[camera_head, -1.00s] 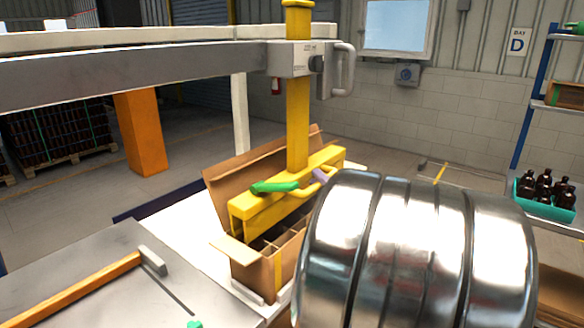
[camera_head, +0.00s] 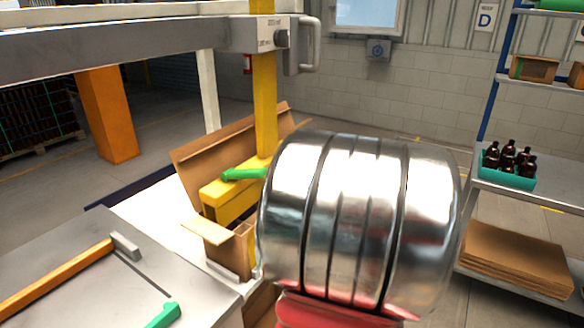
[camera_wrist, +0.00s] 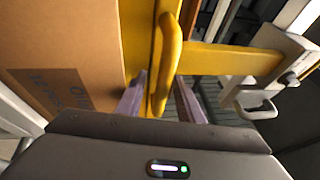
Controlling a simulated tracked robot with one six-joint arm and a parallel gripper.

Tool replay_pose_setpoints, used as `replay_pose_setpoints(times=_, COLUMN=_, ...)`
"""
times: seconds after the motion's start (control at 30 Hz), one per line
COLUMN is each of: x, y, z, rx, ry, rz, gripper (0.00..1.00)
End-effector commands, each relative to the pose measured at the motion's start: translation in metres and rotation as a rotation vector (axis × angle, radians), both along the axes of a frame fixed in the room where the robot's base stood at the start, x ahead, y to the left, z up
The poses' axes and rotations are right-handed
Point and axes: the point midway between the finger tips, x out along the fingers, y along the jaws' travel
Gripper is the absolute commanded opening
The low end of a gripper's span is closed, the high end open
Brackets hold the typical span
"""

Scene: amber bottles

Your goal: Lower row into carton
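The yellow lifting beam (camera_head: 228,204) hangs on a yellow post (camera_head: 264,105) over the open cardboard carton (camera_head: 236,256). A green grip (camera_head: 243,174) sits on the beam. No bottle row shows under the beam; the carton's inside is mostly hidden by the beam and my arm. In the wrist view the yellow handle (camera_wrist: 163,65) stands between the two purple fingers of my gripper (camera_wrist: 160,88), with a gap beside it, so the gripper looks open around it. The carton's printed flap (camera_wrist: 65,50) is at the left there. My arm hides my gripper in the head view.
A teal crate of amber bottles (camera_head: 508,178) stands on the right shelf, above flat cardboard (camera_head: 515,258). A grey rail (camera_head: 120,57) crosses above.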

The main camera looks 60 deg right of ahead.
Motion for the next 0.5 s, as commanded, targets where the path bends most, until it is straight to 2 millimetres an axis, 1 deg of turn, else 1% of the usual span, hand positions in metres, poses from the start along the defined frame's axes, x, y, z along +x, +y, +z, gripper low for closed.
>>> replay_pose_setpoints(times=0.3, x=-0.002, y=0.0, z=0.001, rx=-0.001, ry=-0.001, rz=-0.001, gripper=0.34)
replay_pose_setpoints(times=0.5, x=-0.016, y=0.005, z=-0.001, rx=-0.002, ry=-0.003, rz=-0.003, gripper=0.34)
